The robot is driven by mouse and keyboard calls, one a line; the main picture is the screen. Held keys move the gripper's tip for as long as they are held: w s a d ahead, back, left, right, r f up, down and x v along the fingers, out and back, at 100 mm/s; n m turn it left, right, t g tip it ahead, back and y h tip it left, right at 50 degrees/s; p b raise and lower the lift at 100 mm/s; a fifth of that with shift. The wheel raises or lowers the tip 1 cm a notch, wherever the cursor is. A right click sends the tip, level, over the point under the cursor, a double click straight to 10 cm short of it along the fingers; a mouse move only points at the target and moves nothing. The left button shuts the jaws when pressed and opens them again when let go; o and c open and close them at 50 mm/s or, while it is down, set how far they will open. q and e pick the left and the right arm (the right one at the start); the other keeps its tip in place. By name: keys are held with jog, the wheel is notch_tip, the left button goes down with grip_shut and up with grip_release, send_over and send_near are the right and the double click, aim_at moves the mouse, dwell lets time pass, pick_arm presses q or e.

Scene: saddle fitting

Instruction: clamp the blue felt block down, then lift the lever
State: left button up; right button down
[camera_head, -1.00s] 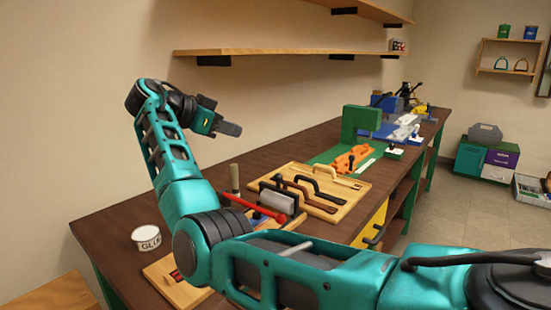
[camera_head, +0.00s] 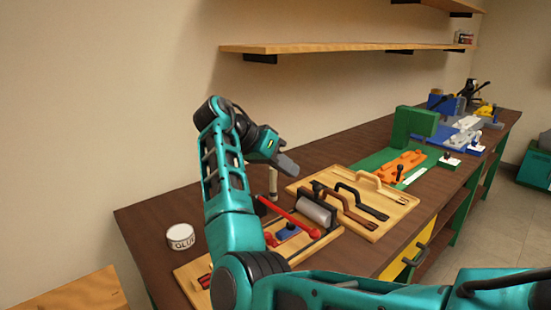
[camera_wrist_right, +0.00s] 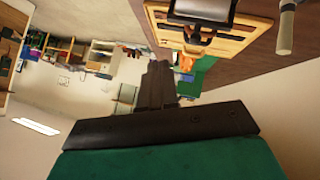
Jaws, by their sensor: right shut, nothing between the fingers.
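The blue felt block (camera_head: 287,232) lies on a wooden base board (camera_head: 196,273) on the bench. A red lever bar (camera_head: 285,214) slants just above and behind it in the head view, next to a grey roller (camera_head: 315,211) in a dark frame. I cannot tell whether anything presses on the block. My right gripper (camera_head: 288,166) is shut and empty, above and behind the red bar, near an upright peg (camera_head: 272,182). In the right wrist view its fingers (camera_wrist_right: 157,82) are together, with the roller (camera_wrist_right: 203,8) at the top edge. My left gripper is out of view.
A wooden tray (camera_head: 372,231) with dark handled tools lies right of the board. A white tub (camera_head: 180,237) stands at left. A green block (camera_head: 415,122) and orange part (camera_head: 398,166) are farther back. A shelf (camera_head: 350,46) hangs above on the wall.

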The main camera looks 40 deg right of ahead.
jog(key=s+d+f, duration=0.2)
jog(key=d+f, duration=0.1)
jog(key=f, duration=0.3)
jog(key=shift+f, duration=0.1)
